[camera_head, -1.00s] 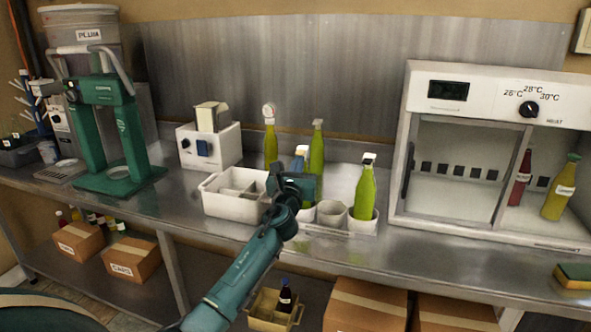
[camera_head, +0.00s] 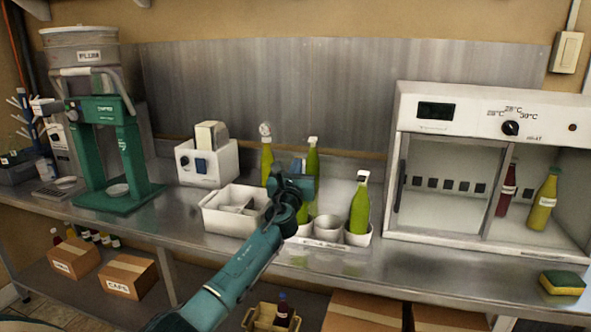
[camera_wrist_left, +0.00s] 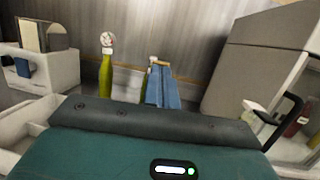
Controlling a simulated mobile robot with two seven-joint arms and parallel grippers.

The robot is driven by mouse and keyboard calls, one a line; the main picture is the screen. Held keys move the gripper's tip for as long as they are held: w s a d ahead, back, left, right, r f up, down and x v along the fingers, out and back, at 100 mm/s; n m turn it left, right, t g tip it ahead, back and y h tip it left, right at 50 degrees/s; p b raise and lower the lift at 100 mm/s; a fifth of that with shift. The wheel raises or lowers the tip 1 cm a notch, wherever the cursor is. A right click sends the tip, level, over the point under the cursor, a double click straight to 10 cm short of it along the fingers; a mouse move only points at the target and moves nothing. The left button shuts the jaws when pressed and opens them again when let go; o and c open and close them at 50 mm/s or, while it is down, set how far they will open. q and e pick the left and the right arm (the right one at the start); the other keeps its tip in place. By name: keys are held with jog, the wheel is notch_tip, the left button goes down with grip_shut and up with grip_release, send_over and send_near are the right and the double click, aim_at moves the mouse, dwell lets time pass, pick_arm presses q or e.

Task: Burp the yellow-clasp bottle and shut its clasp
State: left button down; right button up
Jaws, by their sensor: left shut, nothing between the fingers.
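Yellow-green bottles stand upright at mid-bench: one with a round gauge on top (camera_head: 267,160), one behind my gripper (camera_head: 312,162), and one with a white top (camera_head: 360,208) in the right cup of a white caddy (camera_head: 328,248). Green glass (camera_head: 302,214) shows below my gripper, at the caddy's left cup. I cannot tell which bottle has the yellow clasp. My left gripper (camera_head: 298,166) is shut and empty, in front of the bottles and hiding part of them. In the wrist view its blue fingers (camera_wrist_left: 163,86) overlap a bottle top; contact is unclear. My right gripper is not in view.
A white divided bin (camera_head: 232,222) stands left of the caddy. A white device (camera_head: 207,163) and green press (camera_head: 110,155) are further left. At right, the incubator (camera_head: 420,190) holds a red bottle (camera_head: 507,190) and a yellow bottle (camera_head: 545,197). A sponge (camera_head: 562,283) lies at the right front.

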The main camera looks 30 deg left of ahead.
pick_arm(q)
jog(key=shift+w+a+r, duration=0.1)
jog(key=shift+w+r, duration=0.05)
jog(key=shift+r, duration=0.3)
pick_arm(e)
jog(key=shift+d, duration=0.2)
pick_arm(q)
jog(key=shift+p, duration=0.3)
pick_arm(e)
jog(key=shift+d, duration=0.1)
